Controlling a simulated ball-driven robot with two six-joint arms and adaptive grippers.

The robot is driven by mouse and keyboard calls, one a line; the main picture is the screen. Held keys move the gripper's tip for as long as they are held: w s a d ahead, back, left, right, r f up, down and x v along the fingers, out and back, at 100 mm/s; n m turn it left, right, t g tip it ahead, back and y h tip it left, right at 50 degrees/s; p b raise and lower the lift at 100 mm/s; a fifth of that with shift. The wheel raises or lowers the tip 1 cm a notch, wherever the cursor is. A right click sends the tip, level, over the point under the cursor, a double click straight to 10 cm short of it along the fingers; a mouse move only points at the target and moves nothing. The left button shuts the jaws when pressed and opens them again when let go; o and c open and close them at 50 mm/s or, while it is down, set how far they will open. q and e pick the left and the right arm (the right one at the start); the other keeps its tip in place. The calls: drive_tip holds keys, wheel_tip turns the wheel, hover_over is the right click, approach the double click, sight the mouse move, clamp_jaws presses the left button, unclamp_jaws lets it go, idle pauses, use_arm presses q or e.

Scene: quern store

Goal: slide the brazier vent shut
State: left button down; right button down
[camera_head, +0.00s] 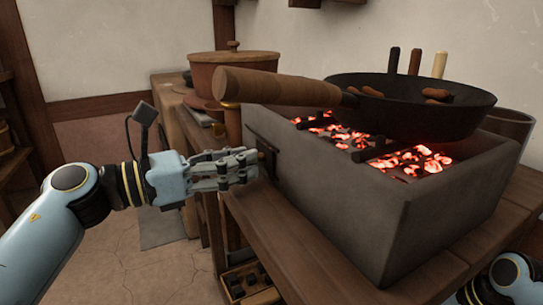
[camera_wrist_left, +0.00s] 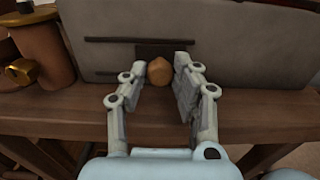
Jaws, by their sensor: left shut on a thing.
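The grey stone brazier (camera_head: 330,185) stands on a wooden bench with glowing coals inside. In the left wrist view a round wooden knob (camera_wrist_left: 159,71) sits before a dark rectangle (camera_wrist_left: 155,49) between two dark rails (camera_wrist_left: 108,41). I cannot tell whether that rectangle is plate or opening. My left gripper (camera_head: 254,164) is at this face, shut on the knob, with one finger on each side of it. My right gripper is out of the head view; only part of my right arm shows at bottom right.
A black pan (camera_head: 415,112) rests on the brazier, its thick wooden handle (camera_head: 275,87) reaching out above my left gripper. A lidded clay pot (camera_head: 231,70) stands behind. A crate (camera_head: 247,283) sits below the bench.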

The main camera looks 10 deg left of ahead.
use_arm(q)
drive_tip(key=c, duration=1.4)
unclamp_jaws()
drive_tip(key=shift+s+d, duration=0.1)
drive_tip(key=shift+s, duration=0.1)
drive_tip(key=o, duration=0.4)
drive_tip(key=shift+d, duration=0.1)
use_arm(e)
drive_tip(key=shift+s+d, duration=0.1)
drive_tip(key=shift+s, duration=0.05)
use_arm(q)
drive_tip(key=shift+s+a, duration=0.15)
drive_tip(key=shift+a, duration=0.15)
drive_tip(key=v, duration=1.1)
drive_tip(key=shift+s+a, duration=0.1)
drive_tip(key=shift+s, duration=0.05)
